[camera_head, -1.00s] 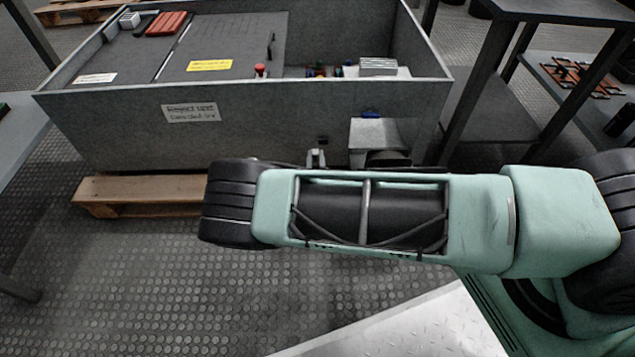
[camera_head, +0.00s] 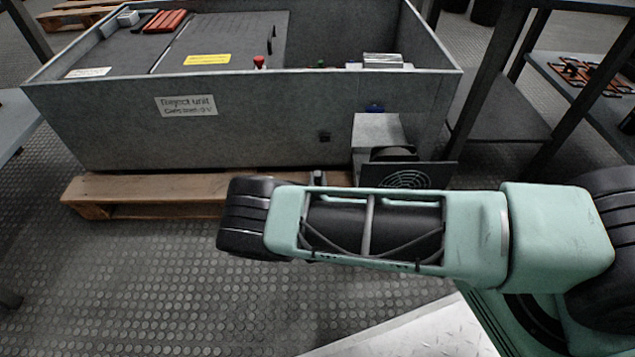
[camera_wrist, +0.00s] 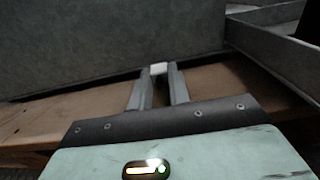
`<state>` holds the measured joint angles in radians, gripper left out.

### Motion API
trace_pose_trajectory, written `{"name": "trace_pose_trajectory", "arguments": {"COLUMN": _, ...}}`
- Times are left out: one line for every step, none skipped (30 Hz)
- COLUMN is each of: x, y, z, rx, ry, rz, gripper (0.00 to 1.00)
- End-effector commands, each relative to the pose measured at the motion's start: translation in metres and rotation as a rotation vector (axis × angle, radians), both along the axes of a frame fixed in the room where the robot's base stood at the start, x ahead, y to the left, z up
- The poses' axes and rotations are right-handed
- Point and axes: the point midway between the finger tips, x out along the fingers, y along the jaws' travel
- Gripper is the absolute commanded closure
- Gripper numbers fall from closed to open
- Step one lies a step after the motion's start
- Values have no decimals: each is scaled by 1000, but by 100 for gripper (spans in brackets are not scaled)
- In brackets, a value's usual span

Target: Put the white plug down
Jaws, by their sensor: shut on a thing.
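The white plug (camera_wrist: 159,68) shows in the wrist view as a small pale block between the fingertips. My gripper (camera_wrist: 158,75) is shut on it, with both fingers pointing at the grey cabinet wall. A wooden pallet (camera_wrist: 80,97) lies below the fingers in that view. In the head view my arm crosses the lower right, and the gripper is mostly hidden behind it. The plug cannot be made out there.
A large grey open-topped cabinet (camera_head: 250,130) with a label (camera_head: 186,106) stands on the wooden pallet (camera_head: 140,192). A grey box (camera_head: 377,132) sticks out of its front. A dark table (camera_head: 500,80) stands right.

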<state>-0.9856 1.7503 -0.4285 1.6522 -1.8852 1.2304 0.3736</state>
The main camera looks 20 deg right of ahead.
Motion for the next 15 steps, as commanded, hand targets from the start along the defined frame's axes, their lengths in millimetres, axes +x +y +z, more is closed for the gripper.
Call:
{"name": "trace_pose_trajectory", "arguments": {"x": 0, "y": 0, "z": -1, "rx": 0, "ry": 0, "rz": 0, "gripper": 100}}
{"name": "trace_pose_trajectory", "arguments": {"x": 0, "y": 0, "z": -2, "rx": 0, "ry": 0, "rz": 0, "gripper": 100}}
{"name": "trace_pose_trajectory", "arguments": {"x": 0, "y": 0, "z": -3, "rx": 0, "ry": 0, "rz": 0, "gripper": 100}}
{"name": "trace_pose_trajectory", "arguments": {"x": 0, "y": 0, "z": -4, "rx": 0, "ry": 0, "rz": 0, "gripper": 100}}
{"name": "trace_pose_trajectory", "arguments": {"x": 0, "y": 0, "z": -5, "rx": 0, "ry": 0, "rz": 0, "gripper": 100}}
{"name": "trace_pose_trajectory", "arguments": {"x": 0, "y": 0, "z": -6, "rx": 0, "ry": 0, "rz": 0, "gripper": 100}}
{"name": "trace_pose_trajectory", "arguments": {"x": 0, "y": 0, "z": -7, "rx": 0, "ry": 0, "rz": 0, "gripper": 100}}
{"name": "trace_pose_trajectory", "arguments": {"x": 0, "y": 0, "z": -8, "rx": 0, "ry": 0, "rz": 0, "gripper": 100}}
{"name": "trace_pose_trajectory", "arguments": {"x": 0, "y": 0, "z": -9, "rx": 0, "ry": 0, "rz": 0, "gripper": 100}}
{"name": "trace_pose_trajectory", "arguments": {"x": 0, "y": 0, "z": -10, "rx": 0, "ry": 0, "rz": 0, "gripper": 100}}
{"name": "trace_pose_trajectory", "arguments": {"x": 0, "y": 0, "z": -11, "rx": 0, "ry": 0, "rz": -1, "gripper": 100}}
{"name": "trace_pose_trajectory", "arguments": {"x": 0, "y": 0, "z": -12, "rx": 0, "ry": 0, "rz": -1, "gripper": 100}}
{"name": "trace_pose_trajectory", "arguments": {"x": 0, "y": 0, "z": -12, "rx": 0, "ry": 1, "rz": -1, "gripper": 100}}
{"name": "trace_pose_trajectory", "arguments": {"x": 0, "y": 0, "z": -13, "rx": 0, "ry": 1, "rz": -1, "gripper": 100}}
{"name": "trace_pose_trajectory", "arguments": {"x": 0, "y": 0, "z": -13, "rx": 1, "ry": 2, "rz": -1, "gripper": 100}}
